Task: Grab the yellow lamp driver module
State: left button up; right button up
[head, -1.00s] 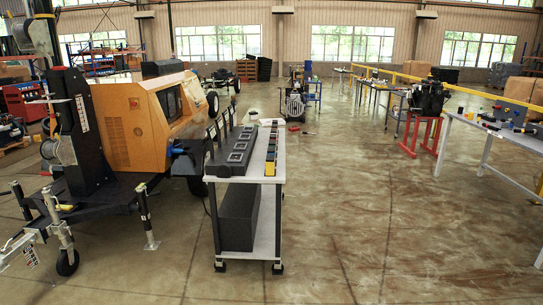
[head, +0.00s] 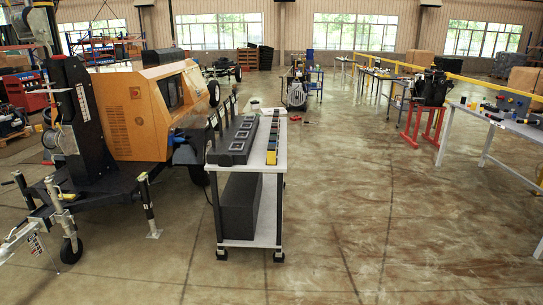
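A row of small modules (head: 273,138) stands along the right side of the top of a white cart (head: 280,167) in the head view. The nearest module (head: 271,158) shows yellow and blue and is small at this distance; I cannot tell for sure which one is the lamp driver. A black lamp bar with square lamp frames (head: 236,146) lies on the left of the same cart top. Neither of my grippers is in view.
A yellow light tower trailer (head: 140,112) with a jack wheel and stabiliser leg stands left of the cart. A black box (head: 239,205) sits on the cart's lower shelf. Worktables (head: 490,121) stand at the right. The floor (head: 370,215) right of the cart is clear.

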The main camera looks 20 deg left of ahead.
aim_at(272, 148)
jog(key=i+l+u, duration=0.15)
jog(key=i, duration=0.35)
jog(key=i+l+u, duration=0.15)
jog(key=i, duration=0.3)
jog(key=i+l+u, duration=0.2)
jog(key=i+l, duration=0.2)
jog(key=i, duration=0.05)
